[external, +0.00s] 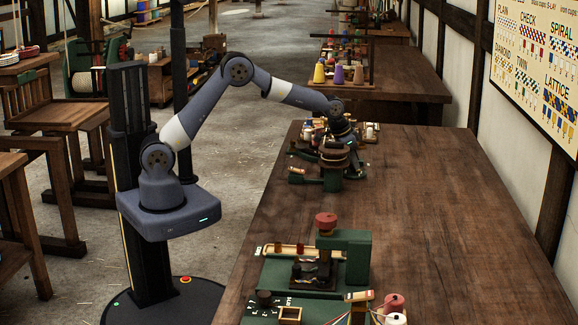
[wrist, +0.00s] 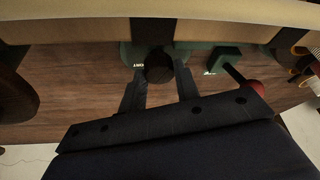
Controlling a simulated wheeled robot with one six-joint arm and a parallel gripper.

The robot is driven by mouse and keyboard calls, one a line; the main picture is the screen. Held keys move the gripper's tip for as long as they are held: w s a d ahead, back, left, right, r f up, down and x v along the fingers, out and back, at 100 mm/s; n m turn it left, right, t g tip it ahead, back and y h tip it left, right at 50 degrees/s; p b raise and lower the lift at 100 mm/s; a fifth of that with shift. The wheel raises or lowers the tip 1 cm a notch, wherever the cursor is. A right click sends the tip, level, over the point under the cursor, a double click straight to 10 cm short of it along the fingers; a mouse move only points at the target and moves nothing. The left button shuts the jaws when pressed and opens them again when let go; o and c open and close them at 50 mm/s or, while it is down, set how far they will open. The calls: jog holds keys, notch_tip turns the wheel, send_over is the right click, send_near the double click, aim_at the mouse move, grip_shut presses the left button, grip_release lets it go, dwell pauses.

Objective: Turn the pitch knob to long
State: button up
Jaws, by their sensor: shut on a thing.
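The pitch knob (wrist: 159,70) is a dark round knob on a green base, upper middle in the wrist view. The two dark fingers of my gripper (wrist: 160,78) stand on either side of it and are shut on it. Small pale lettering shows beside the knob, too small to read, so I cannot tell the knob's setting. In the external view my gripper (external: 340,130) is down at the green-based machine (external: 332,180) at the table's far end; the knob is hidden there behind the arm and machine parts.
A red-ended dark lever (wrist: 256,88) sits right of the knob, by a green block (wrist: 228,60). A pale beam crosses the top of the wrist view. Another green machine (external: 345,255) with a red knob stands at the table's near end. The wooden table (external: 430,210) is clear at right.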

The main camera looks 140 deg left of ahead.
jog(key=shift+w+n+g, duration=0.1)
jog(key=shift+n+g, duration=0.8)
jog(key=shift+n, duration=1.4)
jog(key=o, duration=1)
jog(key=shift+c, duration=0.2)
